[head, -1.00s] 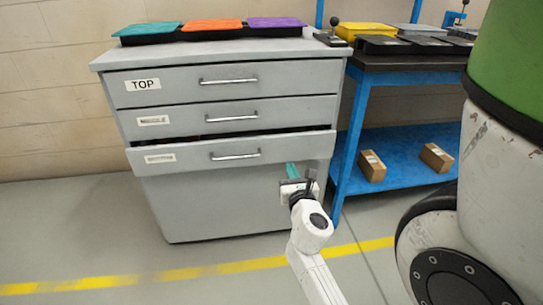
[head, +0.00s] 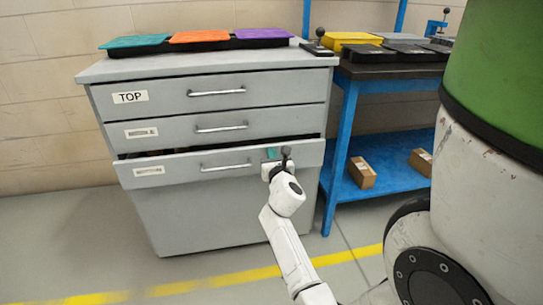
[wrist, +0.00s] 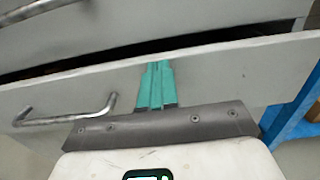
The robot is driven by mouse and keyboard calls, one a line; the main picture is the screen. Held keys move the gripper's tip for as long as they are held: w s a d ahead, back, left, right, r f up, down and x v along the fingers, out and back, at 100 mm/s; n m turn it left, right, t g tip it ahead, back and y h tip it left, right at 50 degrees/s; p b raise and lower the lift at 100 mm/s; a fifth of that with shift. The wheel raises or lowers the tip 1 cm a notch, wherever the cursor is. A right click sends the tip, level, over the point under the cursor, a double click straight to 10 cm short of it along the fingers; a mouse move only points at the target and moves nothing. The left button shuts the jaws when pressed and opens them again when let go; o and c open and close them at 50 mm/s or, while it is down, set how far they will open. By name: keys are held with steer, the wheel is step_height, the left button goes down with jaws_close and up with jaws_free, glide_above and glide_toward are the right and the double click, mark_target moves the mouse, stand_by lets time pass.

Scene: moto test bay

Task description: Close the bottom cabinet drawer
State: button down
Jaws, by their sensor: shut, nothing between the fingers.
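The grey cabinet (head: 205,215) has three drawers with bar handles. The bottom drawer (head: 190,172) stands partly open, with a dark gap above its front. It also shows in the wrist view (wrist: 215,80), with its handle (wrist: 66,118) at the left. The top drawer (head: 170,97) and the middle drawer (head: 175,131) look shut. My gripper (head: 273,154) is at the right part of the bottom drawer's front, right of its handle. In the wrist view its teal fingers (wrist: 156,85) are together and empty, against or very near the drawer front; contact is hard to tell.
Teal, orange and purple bins (head: 200,37) sit on the cabinet top. A blue workbench (head: 340,150) stands close at the right, with cardboard boxes (head: 361,172) on its lower shelf. The floor before the cabinet is clear, with a yellow line (head: 200,282).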

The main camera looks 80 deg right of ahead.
steer(key=shift+d, duration=0.1)
steer(key=x, duration=0.4)
steer(key=shift+w+d+r+b, duration=0.15)
steer(key=shift+w+d+b, duration=0.05)
steer(key=shift+w+b, duration=0.15)
stand_by(0.3)
